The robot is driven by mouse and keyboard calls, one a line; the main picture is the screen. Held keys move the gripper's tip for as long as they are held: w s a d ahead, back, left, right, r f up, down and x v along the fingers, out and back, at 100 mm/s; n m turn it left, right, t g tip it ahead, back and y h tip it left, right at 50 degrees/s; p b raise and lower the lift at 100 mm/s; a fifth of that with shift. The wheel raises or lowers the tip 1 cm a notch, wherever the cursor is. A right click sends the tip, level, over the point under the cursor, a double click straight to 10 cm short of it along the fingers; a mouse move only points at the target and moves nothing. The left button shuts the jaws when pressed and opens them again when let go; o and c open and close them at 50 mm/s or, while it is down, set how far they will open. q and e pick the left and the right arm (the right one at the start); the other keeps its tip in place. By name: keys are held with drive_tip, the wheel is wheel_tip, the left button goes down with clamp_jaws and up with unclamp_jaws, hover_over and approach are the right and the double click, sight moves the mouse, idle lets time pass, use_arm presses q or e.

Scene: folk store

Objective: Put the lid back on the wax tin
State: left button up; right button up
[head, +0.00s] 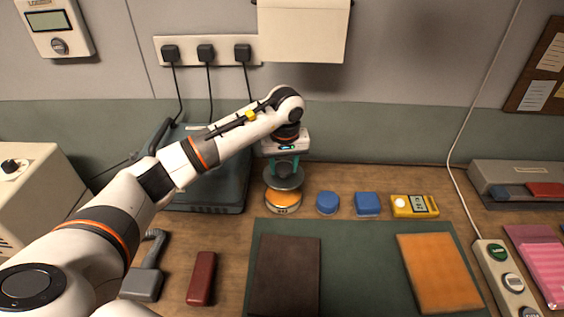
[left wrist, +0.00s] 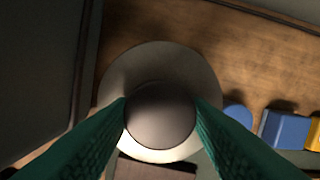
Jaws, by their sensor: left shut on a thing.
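The wax tin (head: 283,208) is a round, pale tin with orange wax showing at its open top. It stands on the wooden bench behind the green mat. My left gripper (head: 285,166) is shut on the knob of the grey round lid (head: 288,184) and holds it just above the tin. Orange wax shows below the lid's front edge, so the lid looks apart from the tin. In the left wrist view the lid (left wrist: 160,60) fills the middle, its knob between the green fingers, and it hides the tin. My right gripper is not in view.
A blue round object (head: 327,203), a blue block (head: 367,204) and a yellow meter (head: 414,206) stand right of the tin. A dark grey machine (head: 215,190) stands close on its left. The green mat (head: 360,270) in front bears a brown and an orange piece.

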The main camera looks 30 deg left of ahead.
sight(283, 179)
use_arm(q)
drive_tip(key=shift+f+b, duration=0.4)
drive_tip(key=shift+f, duration=0.5)
wheel_tip(283, 179, down, 4)
drive_tip(key=b, duration=0.2)
drive_tip(key=shift+r+b, duration=0.15)
drive_tip(key=shift+b, duration=0.15)
idle(0.7)
drive_tip(key=shift+f+b, duration=0.25)
drive_tip(key=shift+b, duration=0.25)
idle(0.7)
